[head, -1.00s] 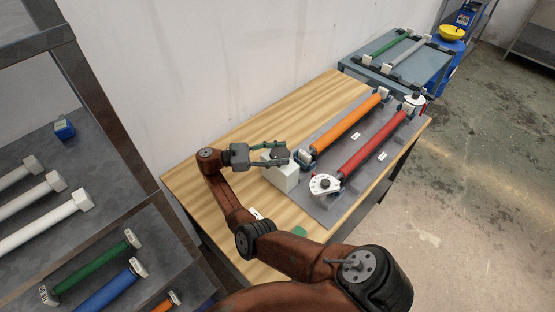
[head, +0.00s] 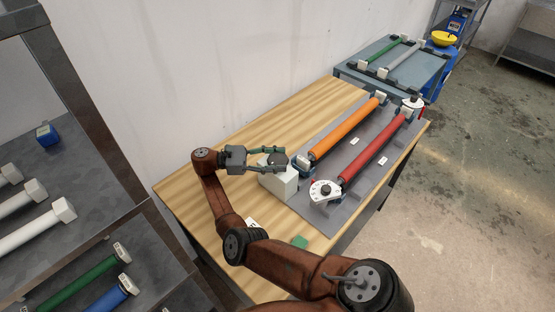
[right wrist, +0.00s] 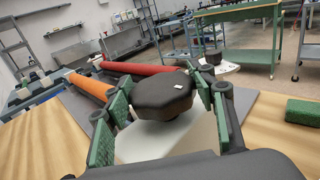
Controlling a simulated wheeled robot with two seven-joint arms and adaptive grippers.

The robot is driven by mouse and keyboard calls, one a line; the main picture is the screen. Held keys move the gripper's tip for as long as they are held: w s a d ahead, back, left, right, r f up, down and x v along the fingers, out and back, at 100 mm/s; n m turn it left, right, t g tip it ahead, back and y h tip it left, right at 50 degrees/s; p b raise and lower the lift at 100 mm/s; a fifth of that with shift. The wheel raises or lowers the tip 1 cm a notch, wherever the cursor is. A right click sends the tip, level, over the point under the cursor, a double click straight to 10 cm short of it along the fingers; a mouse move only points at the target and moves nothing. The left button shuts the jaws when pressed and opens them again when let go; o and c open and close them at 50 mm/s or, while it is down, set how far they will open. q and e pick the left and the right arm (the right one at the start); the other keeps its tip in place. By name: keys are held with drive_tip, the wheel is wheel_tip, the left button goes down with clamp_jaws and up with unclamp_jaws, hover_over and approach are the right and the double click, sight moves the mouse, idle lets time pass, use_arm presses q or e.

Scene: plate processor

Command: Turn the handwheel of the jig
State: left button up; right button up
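The handwheel (right wrist: 163,93) is a dark, many-sided knob on top of a white block. In the head view the handwheel (head: 278,160) sits at the near left corner of the jig's grey plate (head: 336,222). My right gripper (right wrist: 162,76) has a green-padded finger on each side of the handwheel, and both pads appear to touch its rim. In the head view my right gripper (head: 278,158) reaches over the block from the left. The far side of the handwheel is hidden in the wrist view. My left gripper is not in view.
An orange roller (head: 345,131) and a red roller (head: 374,149) lie on the plate beside a white dial (head: 324,191). A green pad (head: 299,242) lies on the table's near edge. A rack (head: 82,195) with rollers stands at left; a blue-grey cart (head: 401,75) stands behind.

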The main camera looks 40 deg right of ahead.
sight(278, 159)
drive_tip(key=o, duration=0.4)
drive_tip(key=shift+r, duration=0.1)
wheel_tip(278, 159, up, 10)
drive_tip(key=shift+f, duration=0.1)
idle(0.4)
idle(0.4)
